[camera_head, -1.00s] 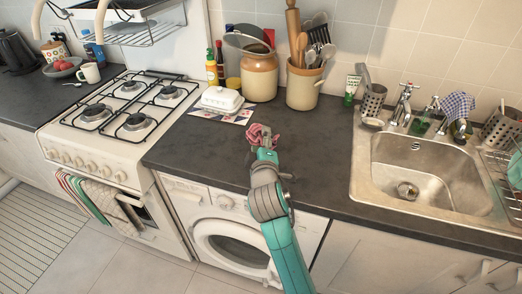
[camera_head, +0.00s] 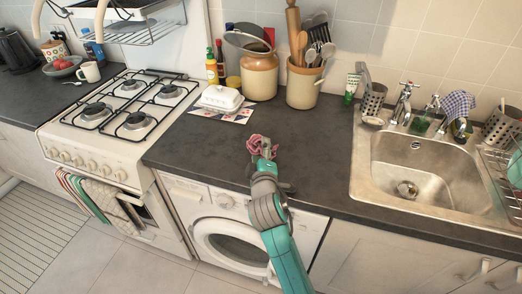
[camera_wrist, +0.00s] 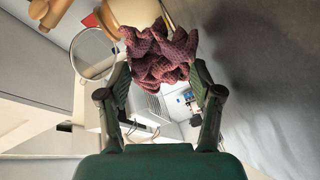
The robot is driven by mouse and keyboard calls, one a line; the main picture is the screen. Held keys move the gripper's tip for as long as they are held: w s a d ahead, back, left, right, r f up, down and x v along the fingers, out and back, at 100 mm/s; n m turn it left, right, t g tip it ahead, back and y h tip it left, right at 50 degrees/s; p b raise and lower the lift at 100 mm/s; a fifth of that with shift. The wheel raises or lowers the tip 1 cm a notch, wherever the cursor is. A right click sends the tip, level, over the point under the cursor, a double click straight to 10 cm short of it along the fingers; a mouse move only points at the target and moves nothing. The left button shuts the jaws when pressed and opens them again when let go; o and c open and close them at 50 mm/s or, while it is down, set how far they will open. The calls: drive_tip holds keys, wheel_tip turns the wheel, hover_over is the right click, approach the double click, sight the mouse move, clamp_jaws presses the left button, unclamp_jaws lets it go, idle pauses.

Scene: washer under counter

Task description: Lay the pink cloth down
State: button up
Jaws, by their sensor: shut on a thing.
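The pink cloth (camera_head: 258,145) is a crumpled bundle at the tip of my gripper (camera_head: 264,156), over the dark countertop (camera_head: 203,155) above the washer. In the wrist view the cloth (camera_wrist: 160,58) is bunched, dark pink and textured, between the fingertips of my gripper (camera_wrist: 160,76). The gripper is shut on it. I cannot tell whether the cloth touches the countertop.
A white butter dish (camera_head: 221,98) on a patterned mat stands behind and left of the cloth. Two crocks (camera_head: 259,76) (camera_head: 302,86) stand at the back. The stove (camera_head: 120,115) is left, the sink (camera_head: 415,170) right. Counter around the cloth is bare.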

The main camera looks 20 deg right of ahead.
drive_tip(key=o, duration=1.1)
drive_tip(key=shift+r, duration=0.15)
drive_tip(key=r+v, duration=0.1)
drive_tip(key=v, duration=1.1)
